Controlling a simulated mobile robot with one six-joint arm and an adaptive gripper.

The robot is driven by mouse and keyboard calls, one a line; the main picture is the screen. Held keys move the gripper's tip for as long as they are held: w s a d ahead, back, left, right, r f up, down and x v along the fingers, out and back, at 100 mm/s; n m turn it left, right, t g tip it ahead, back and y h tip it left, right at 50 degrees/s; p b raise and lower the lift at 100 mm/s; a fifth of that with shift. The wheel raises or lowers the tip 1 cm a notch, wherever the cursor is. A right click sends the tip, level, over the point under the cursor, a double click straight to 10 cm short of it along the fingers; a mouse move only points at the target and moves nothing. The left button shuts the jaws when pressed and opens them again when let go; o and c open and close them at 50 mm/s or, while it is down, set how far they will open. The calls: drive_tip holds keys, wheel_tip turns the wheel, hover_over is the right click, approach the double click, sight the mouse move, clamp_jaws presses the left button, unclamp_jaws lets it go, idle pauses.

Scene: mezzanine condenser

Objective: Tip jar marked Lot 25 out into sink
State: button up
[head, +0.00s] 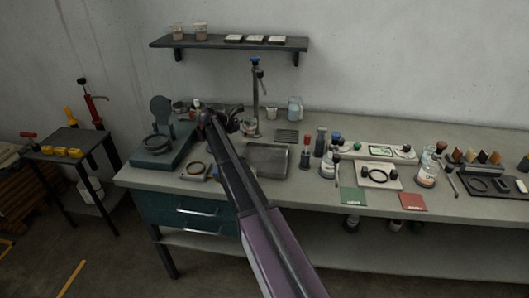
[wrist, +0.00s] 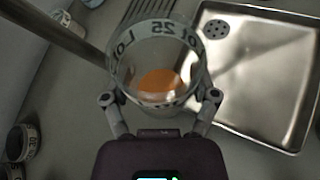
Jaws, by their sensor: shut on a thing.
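The clear jar (wrist: 157,62) with "Lot 25" lettered around its rim band is between the two fingers of my gripper (wrist: 160,100) in the wrist view. The fingers are shut on its sides. An orange patch of contents (wrist: 160,82) shows inside the jar. The metal sink (wrist: 285,112) with a drain of small holes lies to the right of the jar. In the head view the sink (head: 267,174) is on the bench, and my gripper (head: 236,122) is behind and left of it. The jar is small and partly hidden there; its tilt is unclear.
A tall tap (head: 256,95) stands behind the sink. A slotted grate (head: 286,135) lies beside it. A teal scale-like device (head: 158,147) is at left. Several bottles and mats crowd the bench to the right. A shelf (head: 230,42) hangs above.

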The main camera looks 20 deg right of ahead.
sight(246, 118)
drive_tip(key=shift+n+g, duration=0.3)
drive_tip(key=shift+w+a+r+p, duration=0.1)
drive_tip(key=shift+w+r+p, duration=0.1)
drive_tip(key=shift+r+p, duration=1.1)
drive_tip(key=shift+w+r+p, duration=0.2)
drive_tip(key=shift+r+p, duration=0.8)
drive_tip(key=shift+r, duration=0.5)
drive_tip(key=shift+w+a+r+n+g+h+p, duration=0.1)
drive_tip(key=shift+w+r+n+g+h+p, duration=0.15)
drive_tip(key=shift+r, duration=0.25)
drive_tip(key=shift+w+r+n+g+h+p, duration=0.15)
drive_tip(key=shift+w+r+n+g+h, duration=0.1)
drive_tip(key=shift+r+n+g, duration=0.15)
drive_tip(key=shift+s, duration=0.1)
